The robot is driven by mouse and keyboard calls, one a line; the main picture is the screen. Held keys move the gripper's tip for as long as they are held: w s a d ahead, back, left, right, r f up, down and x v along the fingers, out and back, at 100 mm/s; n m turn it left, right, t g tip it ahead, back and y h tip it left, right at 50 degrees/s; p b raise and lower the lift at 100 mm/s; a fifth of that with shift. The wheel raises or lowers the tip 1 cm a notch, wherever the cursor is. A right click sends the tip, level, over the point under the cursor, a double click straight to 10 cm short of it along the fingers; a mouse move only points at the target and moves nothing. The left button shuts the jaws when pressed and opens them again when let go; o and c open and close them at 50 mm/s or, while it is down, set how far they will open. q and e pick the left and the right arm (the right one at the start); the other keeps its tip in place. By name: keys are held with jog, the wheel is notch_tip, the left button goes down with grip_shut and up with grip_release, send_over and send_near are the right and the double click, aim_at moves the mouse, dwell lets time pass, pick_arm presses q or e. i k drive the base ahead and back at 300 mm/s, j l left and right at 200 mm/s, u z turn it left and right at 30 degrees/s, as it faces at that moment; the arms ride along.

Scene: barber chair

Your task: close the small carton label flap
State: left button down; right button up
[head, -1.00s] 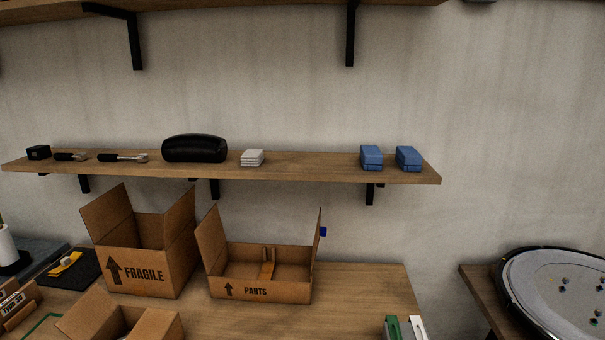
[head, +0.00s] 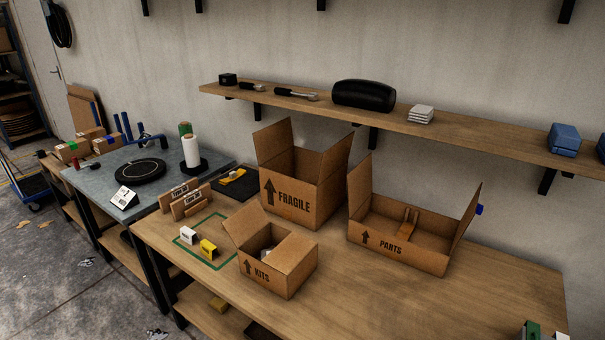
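The small carton marked KITS (head: 290,280) stands on the wooden bench (head: 400,290), toward its front edge. Its left flap (head: 243,226) stands up and leans outward. A panel on its right side (head: 294,251) slopes at the top; I cannot tell whether it hangs outward or lies partly over the opening. A pale item (head: 266,253) shows inside. The printed face with an arrow and KITS points toward me, and no raised flap covers that print. Neither of my grippers is in view.
The FRAGILE carton (head: 299,210) and the PARTS carton (head: 400,254) stand open behind and to the right. A white box (head: 188,236) and a yellow box (head: 207,249) lie left, within a green outline.

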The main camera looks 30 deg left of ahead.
aim_at(245, 223)
jog(key=i+j+u, duration=0.15)
jog(key=u, duration=0.25)
jog(key=i+j+u, duration=0.1)
jog(key=u, duration=0.35)
jog(key=i+u, duration=0.2)
jog(key=u, duration=0.2)
